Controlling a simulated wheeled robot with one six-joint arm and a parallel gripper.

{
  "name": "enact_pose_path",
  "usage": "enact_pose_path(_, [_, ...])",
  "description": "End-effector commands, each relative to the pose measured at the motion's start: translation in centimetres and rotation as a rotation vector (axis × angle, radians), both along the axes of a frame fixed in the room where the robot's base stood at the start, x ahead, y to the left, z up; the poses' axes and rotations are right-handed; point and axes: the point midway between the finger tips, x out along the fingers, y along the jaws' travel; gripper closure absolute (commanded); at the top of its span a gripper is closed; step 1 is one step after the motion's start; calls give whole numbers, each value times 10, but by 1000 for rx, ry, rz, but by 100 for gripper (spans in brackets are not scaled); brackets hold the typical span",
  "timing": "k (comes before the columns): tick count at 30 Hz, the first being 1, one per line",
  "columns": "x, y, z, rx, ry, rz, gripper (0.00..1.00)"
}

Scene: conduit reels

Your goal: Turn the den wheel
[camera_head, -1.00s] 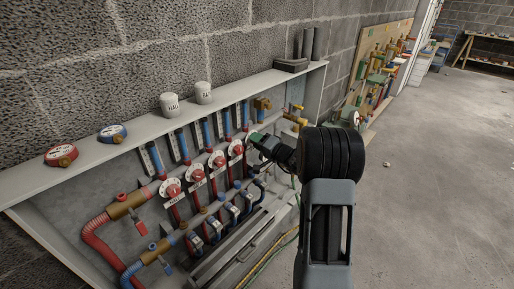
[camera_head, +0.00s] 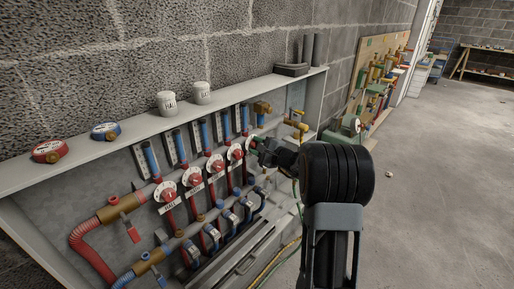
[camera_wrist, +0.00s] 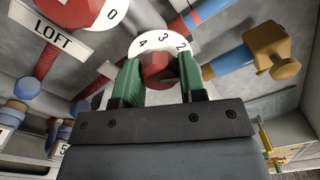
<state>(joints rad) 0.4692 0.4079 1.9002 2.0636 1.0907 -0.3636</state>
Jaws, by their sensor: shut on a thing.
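My gripper (camera_wrist: 160,84) has its two green fingers on either side of a red wheel (camera_wrist: 156,67) and is shut on it. A white number dial (camera_wrist: 144,43) with 2, 3 and 4 showing sits behind this wheel. Its name tag is hidden, so I cannot read whether it says den. In the head view my gripper (camera_head: 255,144) is at the right end of the row of red wheels. The neighbouring wheel (camera_wrist: 68,8) to the left in the wrist view has a LOFT tag (camera_wrist: 49,31).
Other red wheels, one with a HALL tag (camera_head: 170,208), line up to the left. Red and blue pipes and a brass fitting (camera_wrist: 265,52) crowd the grey cabinet (camera_head: 100,160). Two white cups (camera_head: 167,102) stand on its top. Clear floor (camera_head: 440,170) lies to the right.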

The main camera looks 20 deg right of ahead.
Motion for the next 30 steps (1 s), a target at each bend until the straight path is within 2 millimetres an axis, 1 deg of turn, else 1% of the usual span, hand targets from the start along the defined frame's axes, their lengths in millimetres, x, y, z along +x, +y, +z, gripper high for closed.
enact_pose_path(6, [0,0,-1,130,61,1,86])
enact_pose_path(12, [0,0,-1,210,98,1,86])
enact_pose_path(19, [0,0,-1,255,118,1,86])
enact_pose_path(30, [0,0,-1,264,123,1,86])
